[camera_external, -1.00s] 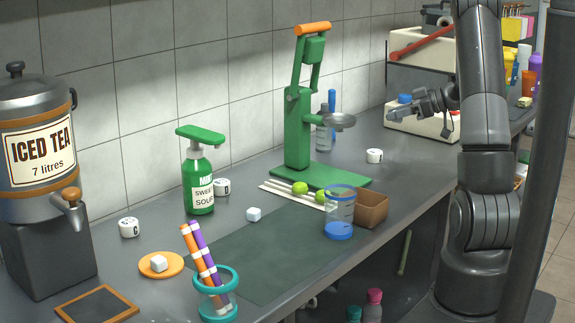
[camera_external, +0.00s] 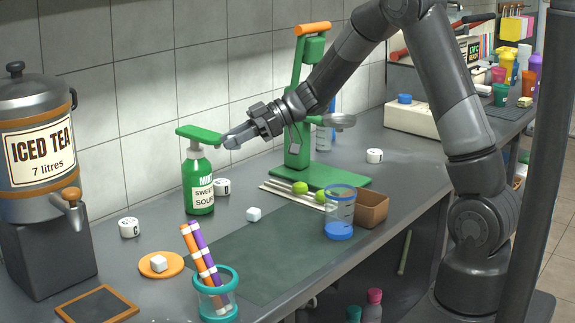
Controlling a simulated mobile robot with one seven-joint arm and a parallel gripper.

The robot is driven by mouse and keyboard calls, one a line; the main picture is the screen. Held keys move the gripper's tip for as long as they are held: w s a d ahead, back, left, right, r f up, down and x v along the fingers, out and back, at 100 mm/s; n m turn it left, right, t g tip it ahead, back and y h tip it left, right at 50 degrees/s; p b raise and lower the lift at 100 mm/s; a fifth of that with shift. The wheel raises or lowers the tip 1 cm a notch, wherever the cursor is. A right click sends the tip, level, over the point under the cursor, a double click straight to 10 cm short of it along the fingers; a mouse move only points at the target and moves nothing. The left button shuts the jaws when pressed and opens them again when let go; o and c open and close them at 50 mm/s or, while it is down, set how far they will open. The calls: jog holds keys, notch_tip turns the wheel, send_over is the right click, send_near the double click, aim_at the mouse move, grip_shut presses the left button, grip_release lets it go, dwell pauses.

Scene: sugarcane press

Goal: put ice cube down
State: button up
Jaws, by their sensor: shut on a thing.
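My gripper (camera_external: 235,139) is above the counter, in front of the wall, near the green pump head of the sweet-and-sour bottle (camera_external: 200,187). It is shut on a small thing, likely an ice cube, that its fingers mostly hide.
A green press (camera_external: 297,135) stands behind my forearm. A clear cup with a blue base (camera_external: 340,213) and a brown box (camera_external: 371,208) stand near the counter's edge. A teal holder (camera_external: 216,305) holds striped sticks. The dark mat (camera_external: 275,262) is mostly clear.

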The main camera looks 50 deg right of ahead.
jog(key=s+a+n+g+y, duration=0.1)
jog(key=s+a+n+g, duration=0.1)
jog(key=a, duration=1.1)
jog(key=shift+w+a+f, duration=0.25)
jog(key=shift+a+f, duration=1.65)
jog(key=shift+f, duration=0.75)
jog(key=shift+w+a+f, duration=0.2)
jog(key=shift+a+f, duration=1.75)
jog(key=shift+f, duration=0.75)
jog(key=shift+w+a+f, duration=0.25)
jog(key=shift+a+f, duration=1.65)
jog(key=shift+f, duration=0.75)
jog(key=shift+f, duration=0.1)
jog(key=shift+f, duration=0.35)
jog(key=o, duration=0.9)
jog(key=shift+o, duration=0.2)
